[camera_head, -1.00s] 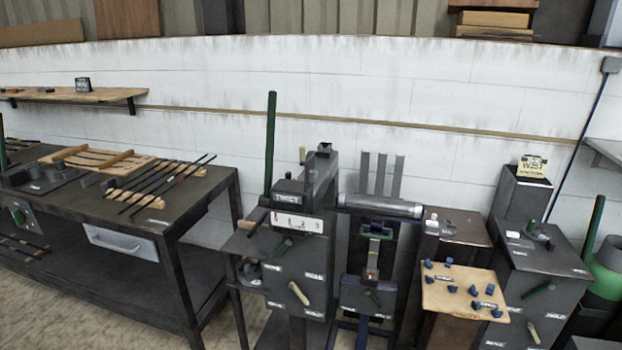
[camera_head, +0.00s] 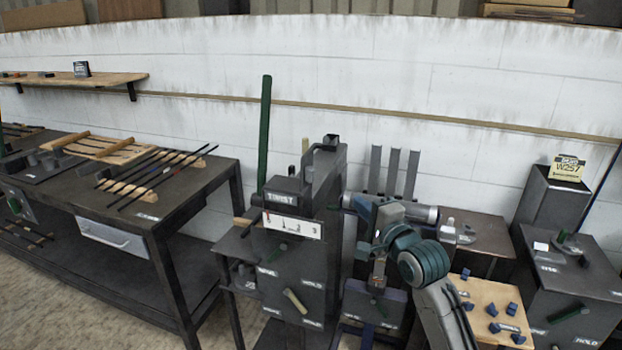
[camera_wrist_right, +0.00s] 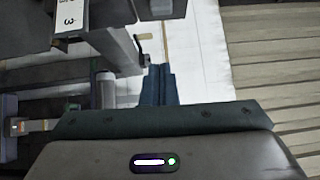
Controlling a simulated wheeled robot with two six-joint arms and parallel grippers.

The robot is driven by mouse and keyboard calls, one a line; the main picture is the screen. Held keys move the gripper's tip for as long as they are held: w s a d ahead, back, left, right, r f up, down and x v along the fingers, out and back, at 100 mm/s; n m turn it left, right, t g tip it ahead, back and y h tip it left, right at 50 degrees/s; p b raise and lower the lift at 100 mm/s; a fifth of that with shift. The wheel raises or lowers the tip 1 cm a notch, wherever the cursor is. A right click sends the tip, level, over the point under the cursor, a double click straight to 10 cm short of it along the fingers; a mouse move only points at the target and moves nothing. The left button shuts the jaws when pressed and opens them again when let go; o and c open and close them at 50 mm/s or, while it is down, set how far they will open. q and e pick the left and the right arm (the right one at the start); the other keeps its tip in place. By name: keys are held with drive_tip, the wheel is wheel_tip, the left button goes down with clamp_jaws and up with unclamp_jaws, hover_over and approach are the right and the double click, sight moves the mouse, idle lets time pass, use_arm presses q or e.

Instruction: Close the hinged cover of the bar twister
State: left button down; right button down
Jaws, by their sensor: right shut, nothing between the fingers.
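The bar twister (camera_head: 290,262) is a dark box on a stand marked TWIST, with a white numbered plate (camera_head: 293,225) on its front. A tall dark panel with a bracket-like handle on top, which looks like the hinged cover (camera_head: 327,180), stands upright at its right side. I cannot make out its hinge. My right gripper (camera_head: 362,207) is shut and empty, just right of the panel, over the neighbouring machine; I cannot tell whether it touches anything. The right wrist view shows its shut fingers (camera_wrist_right: 158,85), with the twister's numbered plate (camera_wrist_right: 70,17) at upper left. My left gripper is not in view.
A tall green lever (camera_head: 264,135) rises beside the twister. The neighbouring machine has a grey roller (camera_head: 424,214) and upright bars (camera_head: 393,172). A board with blue knobs (camera_head: 493,310) lies to the right. A workbench with rods (camera_head: 165,165) stands left.

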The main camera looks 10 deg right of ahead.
drive_tip(key=r, duration=0.1)
drive_tip(key=p, duration=0.3)
approach(311, 170)
drive_tip(key=w+d+f, duration=0.1)
drive_tip(key=w+d, duration=0.3)
drive_tip(key=w, duration=0.1)
drive_tip(key=a, duration=0.1)
drive_tip(key=w+a+p, duration=0.1)
drive_tip(key=w+a, duration=0.1)
drive_tip(key=shift+a+f, duration=0.25)
drive_tip(key=shift+a, duration=0.05)
